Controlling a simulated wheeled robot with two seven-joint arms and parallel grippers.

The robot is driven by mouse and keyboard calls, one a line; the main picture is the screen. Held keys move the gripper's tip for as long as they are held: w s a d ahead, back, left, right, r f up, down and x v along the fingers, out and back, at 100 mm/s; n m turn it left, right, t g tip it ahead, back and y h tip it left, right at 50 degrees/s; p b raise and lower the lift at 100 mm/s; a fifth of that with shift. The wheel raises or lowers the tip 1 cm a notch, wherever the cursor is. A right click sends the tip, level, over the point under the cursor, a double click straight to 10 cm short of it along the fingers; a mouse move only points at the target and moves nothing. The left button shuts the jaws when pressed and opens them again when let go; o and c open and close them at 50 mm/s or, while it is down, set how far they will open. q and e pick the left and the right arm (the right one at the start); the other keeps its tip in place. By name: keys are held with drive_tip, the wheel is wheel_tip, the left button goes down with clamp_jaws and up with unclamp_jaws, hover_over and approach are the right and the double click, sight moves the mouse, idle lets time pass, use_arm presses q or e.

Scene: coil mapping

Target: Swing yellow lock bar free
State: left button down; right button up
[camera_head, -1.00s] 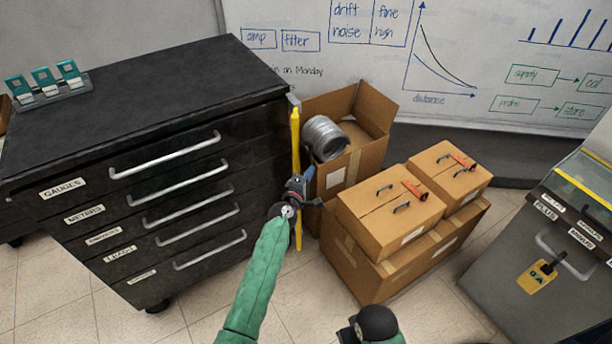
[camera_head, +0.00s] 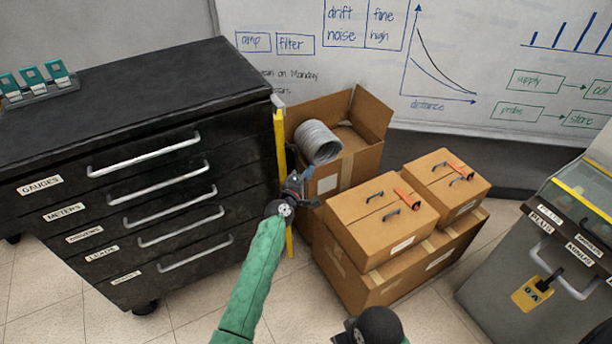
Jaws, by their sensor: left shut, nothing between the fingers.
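The yellow lock bar (camera_head: 281,145) stands upright along the right front edge of the black drawer cabinet (camera_head: 130,95). Its lower part is partly hidden behind my left wrist and shows again below it. My left gripper (camera_head: 303,186) is shut and empty, at about the bar's mid-height and just to its right in the picture. I cannot tell whether it touches the bar. The dark end of my right arm (camera_head: 375,327) shows at the bottom edge; its fingers cannot be made out.
An open carton (camera_head: 357,165) with a grey hose coil (camera_head: 318,143) stands close right of the bar. Closed cartons (camera_head: 385,225) with handles are further right. A grey case (camera_head: 525,265) with a yellow tag stands at the far right. Bare floor shows in front.

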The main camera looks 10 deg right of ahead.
use_arm(q)
drive_tip(key=shift+a+r, duration=0.1)
drive_tip(key=shift+a, duration=0.3)
use_arm(e)
drive_tip(key=shift+a+r, duration=0.1)
drive_tip(key=shift+a, duration=0.3)
drive_tip(key=shift+d, duration=0.1)
idle(0.4)
